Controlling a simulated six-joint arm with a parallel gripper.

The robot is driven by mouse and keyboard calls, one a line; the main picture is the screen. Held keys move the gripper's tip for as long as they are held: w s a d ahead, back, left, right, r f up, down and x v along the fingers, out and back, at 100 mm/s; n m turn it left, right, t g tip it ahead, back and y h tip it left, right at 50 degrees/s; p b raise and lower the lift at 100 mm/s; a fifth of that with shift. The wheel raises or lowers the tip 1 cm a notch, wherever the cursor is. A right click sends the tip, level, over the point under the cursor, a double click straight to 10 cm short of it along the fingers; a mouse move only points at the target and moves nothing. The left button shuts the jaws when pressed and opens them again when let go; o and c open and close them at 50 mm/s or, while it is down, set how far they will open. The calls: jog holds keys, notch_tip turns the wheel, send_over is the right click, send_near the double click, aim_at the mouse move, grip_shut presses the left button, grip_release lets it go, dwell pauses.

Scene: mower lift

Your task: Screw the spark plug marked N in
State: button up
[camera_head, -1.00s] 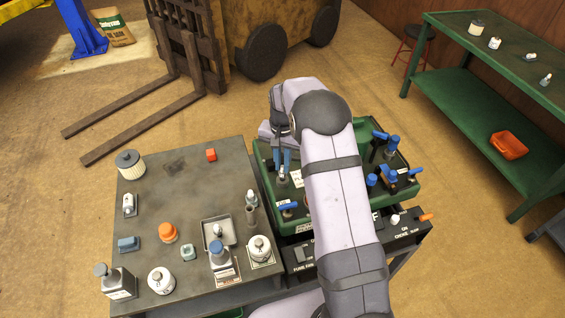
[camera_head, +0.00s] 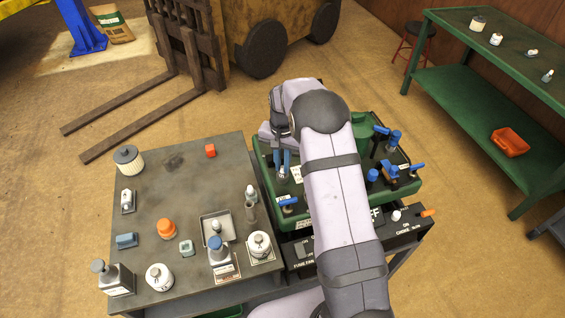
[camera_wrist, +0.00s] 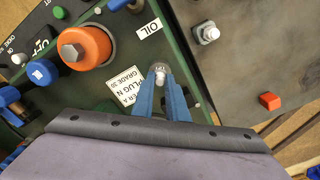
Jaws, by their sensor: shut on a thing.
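My gripper (camera_head: 283,170) has two blue fingers and reaches down over the left part of the green machine deck (camera_head: 264,162). In the wrist view its fingertips (camera_wrist: 161,84) are shut on a small spark plug (camera_wrist: 160,70) with a pale top. The mark on the plug's top is too small to read surely.
An orange cap with a grey hex (camera_wrist: 84,44) and an OIL label (camera_wrist: 149,28) are near the plug. Blue-handled parts (camera_head: 393,172) stand on the deck's right. The grey table (camera_head: 180,190) at left holds bottles, jars, a tray (camera_head: 205,238) and a red block (camera_head: 210,150).

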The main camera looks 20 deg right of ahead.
grip_shut()
jog(key=m+p, duration=0.1)
jog(key=m, duration=0.5)
jog(key=shift+m, duration=0.4)
jog(key=m, duration=0.6)
jog(key=shift+m+p, duration=0.35)
jog(key=shift+m, duration=0.25)
jog(key=m, duration=0.4)
jog(key=shift+m, duration=0.5)
